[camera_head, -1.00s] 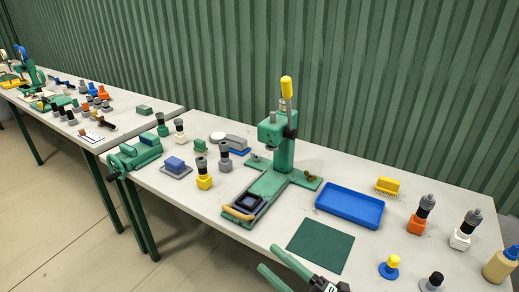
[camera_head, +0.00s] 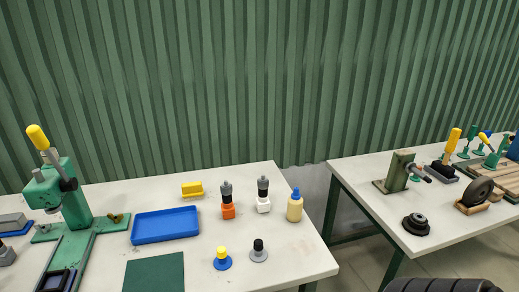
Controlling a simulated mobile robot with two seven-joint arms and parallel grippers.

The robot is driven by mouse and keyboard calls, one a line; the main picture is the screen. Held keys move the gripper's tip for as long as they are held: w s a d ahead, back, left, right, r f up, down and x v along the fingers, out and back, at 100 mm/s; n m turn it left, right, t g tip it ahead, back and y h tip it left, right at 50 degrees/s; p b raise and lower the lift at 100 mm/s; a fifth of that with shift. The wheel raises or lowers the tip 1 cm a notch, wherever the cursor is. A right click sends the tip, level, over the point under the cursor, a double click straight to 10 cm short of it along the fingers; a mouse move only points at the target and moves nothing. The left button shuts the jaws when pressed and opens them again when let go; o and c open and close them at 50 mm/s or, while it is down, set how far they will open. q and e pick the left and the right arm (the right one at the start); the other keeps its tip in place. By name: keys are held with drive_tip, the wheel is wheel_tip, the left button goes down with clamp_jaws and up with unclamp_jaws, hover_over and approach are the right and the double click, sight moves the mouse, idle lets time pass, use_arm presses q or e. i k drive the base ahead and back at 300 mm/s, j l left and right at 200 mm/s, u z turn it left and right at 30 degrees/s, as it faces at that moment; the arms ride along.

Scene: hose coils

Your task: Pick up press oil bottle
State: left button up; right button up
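A beige bottle with a blue cap (camera_head: 294,207), which looks like the press oil bottle, stands upright near the right end of the near table (camera_head: 300,258). Nothing touches it, and there is bare table around it. No label can be read at this size. Neither of my grippers shows in the head view now.
A white-and-black tool (camera_head: 263,203), an orange-and-black tool (camera_head: 227,209), blue and grey knobbed pieces (camera_head: 222,264) and a blue tray (camera_head: 165,237) stand left of the bottle. A green press (camera_head: 65,195) is farther left. A gap separates the second table (camera_head: 440,228).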

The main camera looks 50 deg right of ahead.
sight(294, 209)
drive_tip(key=z, duration=1.75)
drive_tip(key=i+j, duration=0.05)
